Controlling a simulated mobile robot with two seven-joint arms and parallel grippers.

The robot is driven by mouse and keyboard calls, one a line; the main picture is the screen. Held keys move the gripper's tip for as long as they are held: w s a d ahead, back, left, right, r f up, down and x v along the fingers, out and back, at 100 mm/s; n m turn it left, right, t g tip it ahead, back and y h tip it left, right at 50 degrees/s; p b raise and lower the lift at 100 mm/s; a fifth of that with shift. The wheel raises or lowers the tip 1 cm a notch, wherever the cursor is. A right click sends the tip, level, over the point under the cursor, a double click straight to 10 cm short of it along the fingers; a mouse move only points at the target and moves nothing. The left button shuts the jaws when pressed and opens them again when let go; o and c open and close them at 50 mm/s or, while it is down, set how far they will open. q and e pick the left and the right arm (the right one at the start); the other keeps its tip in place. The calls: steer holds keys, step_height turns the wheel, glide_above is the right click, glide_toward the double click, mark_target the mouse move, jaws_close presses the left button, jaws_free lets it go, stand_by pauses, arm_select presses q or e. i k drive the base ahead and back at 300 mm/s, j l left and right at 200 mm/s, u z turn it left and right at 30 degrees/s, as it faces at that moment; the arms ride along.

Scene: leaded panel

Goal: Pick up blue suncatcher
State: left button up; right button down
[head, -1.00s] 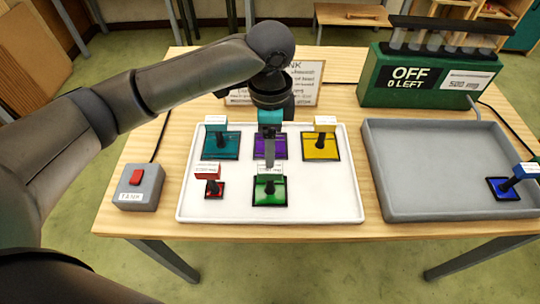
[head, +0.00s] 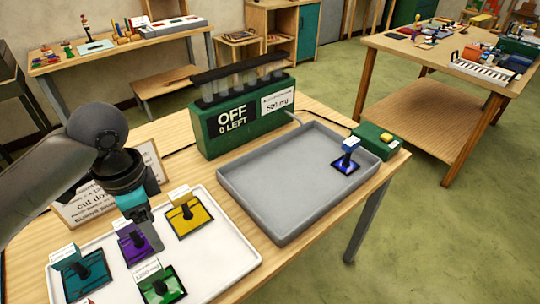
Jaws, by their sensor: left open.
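The blue suncatcher (head: 345,166) is a small dark-framed blue square with an upright black handle and a blue-and-white tag. It lies at the right end of the grey tray (head: 283,228). My left gripper (head: 151,238) points down over the white tray (head: 229,264), beside the purple suncatcher (head: 131,247) and well to the left of the blue one. It is open, with nothing seen between its fingers. My right gripper is not in view.
Yellow (head: 189,217), teal (head: 76,277) and green (head: 167,288) suncatchers lie on the white tray. A green dispenser (head: 240,128) reading OFF, 0 LEFT stands behind the grey tray.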

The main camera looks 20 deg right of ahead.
mark_target(344, 164)
steer(key=z, duration=1.2)
steer(key=i+z, duration=0.35)
steer(key=i, duration=0.75)
